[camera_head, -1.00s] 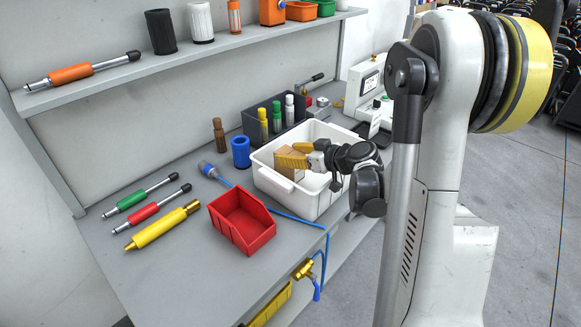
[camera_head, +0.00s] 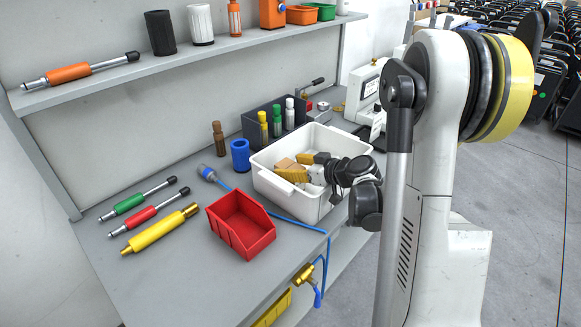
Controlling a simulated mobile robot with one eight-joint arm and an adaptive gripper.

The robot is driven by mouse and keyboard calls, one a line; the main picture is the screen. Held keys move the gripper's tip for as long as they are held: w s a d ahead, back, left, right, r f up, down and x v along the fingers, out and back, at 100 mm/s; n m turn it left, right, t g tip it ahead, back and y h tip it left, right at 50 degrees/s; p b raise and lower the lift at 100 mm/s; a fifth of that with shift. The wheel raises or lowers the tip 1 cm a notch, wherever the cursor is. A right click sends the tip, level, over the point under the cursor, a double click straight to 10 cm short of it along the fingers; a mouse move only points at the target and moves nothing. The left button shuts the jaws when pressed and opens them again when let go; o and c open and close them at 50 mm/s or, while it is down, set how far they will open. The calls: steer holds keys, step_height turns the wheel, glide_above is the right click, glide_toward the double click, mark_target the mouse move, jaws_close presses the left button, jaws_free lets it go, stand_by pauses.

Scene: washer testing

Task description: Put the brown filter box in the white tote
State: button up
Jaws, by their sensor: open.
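The white tote (camera_head: 273,187) stands on the grey bench near its right end. The brown filter box (camera_head: 285,164) is inside the tote, toward its left back part, and only a small part of it shows behind my gripper's yellow finger. My gripper (camera_head: 304,167) reaches into the tote from the right, with its yellow fingers spread apart. The near finger lies in front of the box in this view. I cannot tell whether a finger still touches the box. The tote's floor under the box is hidden.
A red bin (camera_head: 241,224) stands in front of the tote, and a blue cylinder (camera_head: 240,155) is to its left. A dark rack (camera_head: 262,118) with several bottles is behind it. A blue hose (camera_head: 290,219) runs past the tote's front. Tools lie at the left.

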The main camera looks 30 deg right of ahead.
steer(key=p+v, duration=0.5)
steer(key=v, duration=0.7)
steer(key=s+a+r+m+g+h, duration=0.1)
steer(key=s+a+r+g, duration=0.1)
steer(key=a, duration=0.5)
steer(key=s+a+r+m+g, duration=0.1)
steer(key=s+a+r+g, duration=0.15)
steer(key=a, duration=0.45)
steer(key=s+a+r+m+h, duration=0.1)
steer(key=s+a, duration=0.1)
steer(key=s, duration=0.3)
steer(key=s+a+r+m+g+h, duration=0.1)
steer(key=s+a+h, duration=0.1)
steer(key=s, duration=0.4)
steer(key=shift+a+r+h, duration=0.3)
steer(key=shift+a+r, duration=0.05)
steer(key=shift+a, duration=0.25)
